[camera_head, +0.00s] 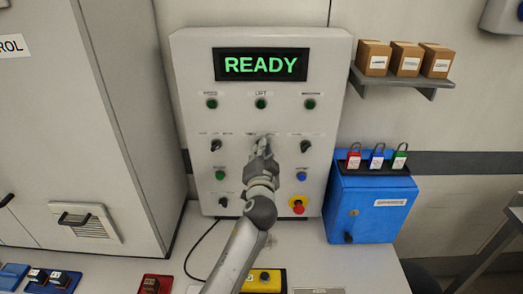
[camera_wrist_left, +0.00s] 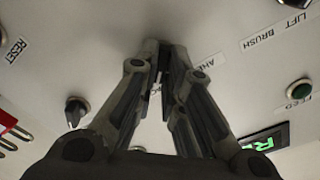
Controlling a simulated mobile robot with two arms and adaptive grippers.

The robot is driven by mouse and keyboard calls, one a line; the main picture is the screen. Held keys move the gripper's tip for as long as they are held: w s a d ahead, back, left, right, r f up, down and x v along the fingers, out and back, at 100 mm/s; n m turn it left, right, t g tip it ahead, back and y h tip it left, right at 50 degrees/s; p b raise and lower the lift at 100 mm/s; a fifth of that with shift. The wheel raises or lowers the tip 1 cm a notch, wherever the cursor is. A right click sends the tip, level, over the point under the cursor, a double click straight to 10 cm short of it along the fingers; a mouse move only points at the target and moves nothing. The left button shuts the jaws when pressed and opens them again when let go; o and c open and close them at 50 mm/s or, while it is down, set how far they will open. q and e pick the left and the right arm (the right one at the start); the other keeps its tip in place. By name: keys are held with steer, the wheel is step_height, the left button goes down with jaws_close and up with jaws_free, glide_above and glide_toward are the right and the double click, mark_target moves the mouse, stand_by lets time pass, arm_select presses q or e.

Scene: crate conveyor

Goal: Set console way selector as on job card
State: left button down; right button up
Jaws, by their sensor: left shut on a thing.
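The console (camera_head: 330,75) is a pale upright panel with a green "READY" display (camera_head: 261,65). My left gripper (camera_head: 262,143) is at the middle of its selector row, fingers toward the panel. It is shut on the middle selector knob, which the fingers almost wholly hide, so its pointing direction cannot be told. In the left wrist view the closed fingertips (camera_wrist_left: 158,48) meet at the panel, beside a partly hidden label. A left selector knob (camera_head: 216,146) and a right one (camera_head: 305,146) stand either side; the right one also shows in the wrist view (camera_wrist_left: 75,112). I cannot make out a job card.
Green buttons (camera_head: 211,104) line the panel above; a red stop button (camera_head: 297,207) and blue button (camera_head: 301,176) are right of my arm. A blue box (camera_head: 372,208) with padlocks stands at right. A yellow control box (camera_head: 263,280) lies in front.

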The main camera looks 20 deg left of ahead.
arm_select(q)
steer(key=shift+r, duration=0.25)
steer(key=c, duration=1.8)
jaws_free()
steer(key=shift+o, duration=1.3)
steer(key=shift+w+f, duration=0.1)
steer(key=shift+f, duration=0.05)
steer(key=v, duration=1.2)
